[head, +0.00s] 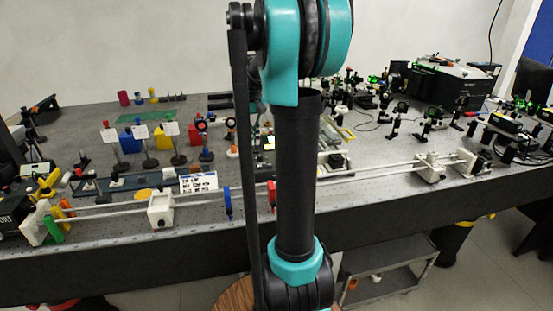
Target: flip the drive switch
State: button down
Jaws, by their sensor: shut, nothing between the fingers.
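I cannot make out the drive switch in the head view. A small device with a lit yellow-green display (268,143) stands mid-bench, just left of my upright arm link, which hides part of the area around it. A dark box with white lettering (14,222) sits at the bench's left front end, beside the rail; no switch is clear on it. My gripper's fingers do not show; my own arm fills the middle of the picture and covers what lies behind it.
The optical bench (110,245) spans the picture. A long double rail (345,176) with white carriages runs along its front. Card holders (140,133) and coloured blocks stand at left. Crowded green-lit optics and a large black unit (450,82) stand at right. A grey cart (385,275) is below.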

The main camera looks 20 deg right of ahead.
jog(key=shift+f, duration=0.75)
dwell(0.3)
jog(key=shift+r, duration=3.55)
